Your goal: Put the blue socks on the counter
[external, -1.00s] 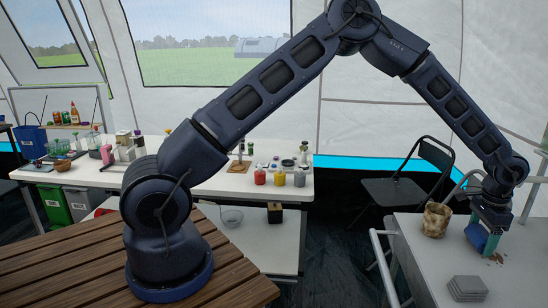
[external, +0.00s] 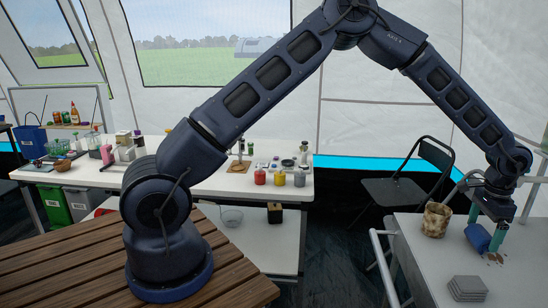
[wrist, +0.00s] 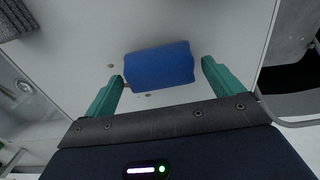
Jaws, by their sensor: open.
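The blue socks (external: 478,237) are a rolled blue bundle lying on the pale counter (external: 440,262) at the right of the external view. In the wrist view the blue socks (wrist: 160,66) lie flat on the counter surface (wrist: 215,25), just beyond and between my fingertips. My gripper (external: 486,228) points down over them, with its teal fingers spread wide. In the wrist view my gripper (wrist: 161,75) is open, with a gap between each fingertip and the bundle and nothing held.
A brown stained pot (external: 436,219) stands left of the socks. A stack of grey squares (external: 467,288) lies nearer the front. Small brown crumbs (external: 494,259) lie beside the socks. A dark folding chair (external: 415,180) stands behind, and a pale rail (external: 381,265) runs along the left edge.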

